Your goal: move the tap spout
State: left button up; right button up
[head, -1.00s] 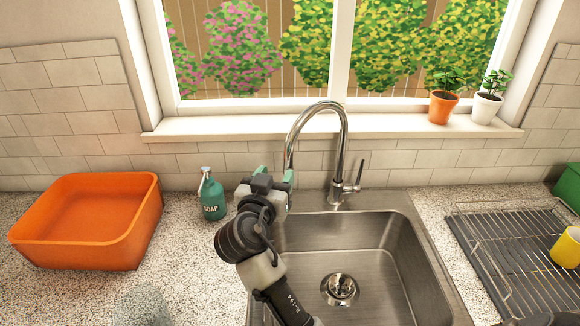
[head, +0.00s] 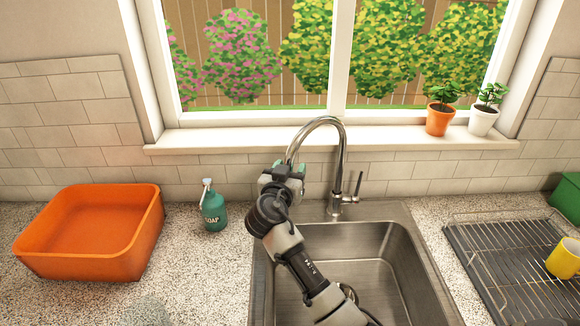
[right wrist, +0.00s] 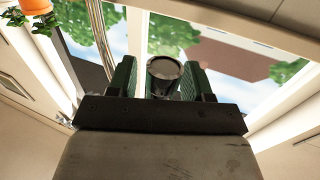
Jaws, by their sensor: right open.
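The chrome tap (head: 344,150) stands behind the sink, its tall spout arching to the left. My right gripper (head: 284,168) is at the down-turned end of the spout in the head view, and partly hides it. In the right wrist view the round spout end (right wrist: 165,69) shows between the two green fingers of my open right gripper (right wrist: 163,80). A gap shows beside the spout end, at least on the right. The spout pipe (right wrist: 99,35) rises at the left of that view. My left gripper is not in view.
The steel sink (head: 385,245) lies below my right arm. A soap bottle (head: 213,208) and an orange basin (head: 90,235) stand to the left. A drying rack (head: 490,250) with a yellow mug (head: 564,258) is on the right. Two potted plants (head: 440,118) stand on the windowsill.

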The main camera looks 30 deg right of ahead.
jog(key=shift+c, duration=0.3)
grip_shut()
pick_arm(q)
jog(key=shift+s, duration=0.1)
